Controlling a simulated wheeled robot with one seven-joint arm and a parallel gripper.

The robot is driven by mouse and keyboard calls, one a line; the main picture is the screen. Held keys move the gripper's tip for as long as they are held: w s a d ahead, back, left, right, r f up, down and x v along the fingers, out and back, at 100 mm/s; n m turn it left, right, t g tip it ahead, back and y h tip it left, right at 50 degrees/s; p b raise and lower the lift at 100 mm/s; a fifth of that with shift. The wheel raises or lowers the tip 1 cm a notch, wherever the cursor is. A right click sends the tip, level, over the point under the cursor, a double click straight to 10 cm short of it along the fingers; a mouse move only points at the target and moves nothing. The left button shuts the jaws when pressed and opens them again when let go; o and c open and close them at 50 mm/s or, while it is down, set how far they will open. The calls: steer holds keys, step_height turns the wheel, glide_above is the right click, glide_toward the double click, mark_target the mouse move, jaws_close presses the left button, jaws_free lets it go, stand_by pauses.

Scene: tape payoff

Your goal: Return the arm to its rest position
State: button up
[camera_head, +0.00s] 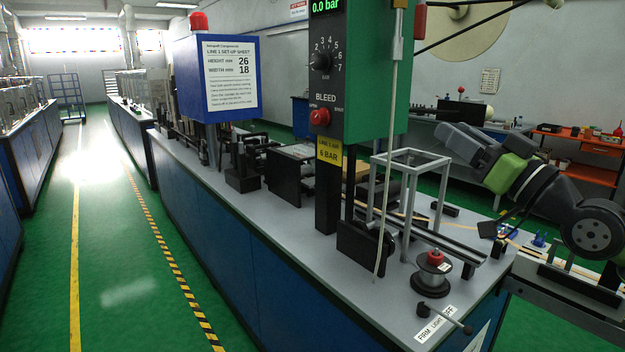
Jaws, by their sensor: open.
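My arm (590,234) reaches in from the right edge, dark grey with a green band. My gripper (446,140) is at its upper left end, with its grey jaws apart and nothing seen between them. It is raised above the bench, to the right of the grey wire-like frame (438,200), and looks clear of it. Dark cables hang in a loop below the arm. The arm's base is out of view.
The grey bench (300,222) carries a green control box (360,75) on a black post, a blue box (217,80) with a set-up sheet, and a black spool (433,275). A tan tape (460,228) runs under the arm. The green floor aisle at left is clear.

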steer(key=w+a+f+g+h, duration=0.2)
steer(key=a+f+g+h, duration=0.1)
steer(key=a+f, duration=0.4)
steer(key=s+a+f+m+g+h, duration=0.2)
steer(key=s+a+f+g+h, duration=0.35)
steer(key=f, duration=0.45)
steer(key=s+d+f+m+g+h, duration=0.2)
steer(key=s+f, duration=0.6)
steer(key=s, duration=0.4)
steer(key=s+d+f+m+g+h, duration=0.2)
steer(key=s+f, duration=0.6)
steer(key=s, duration=0.5)
step_height(320, 180, up, 17)
steer(key=p, duration=1.7)
steer(key=shift+s+d+r, duration=0.15)
steer(key=shift+d, duration=0.15)
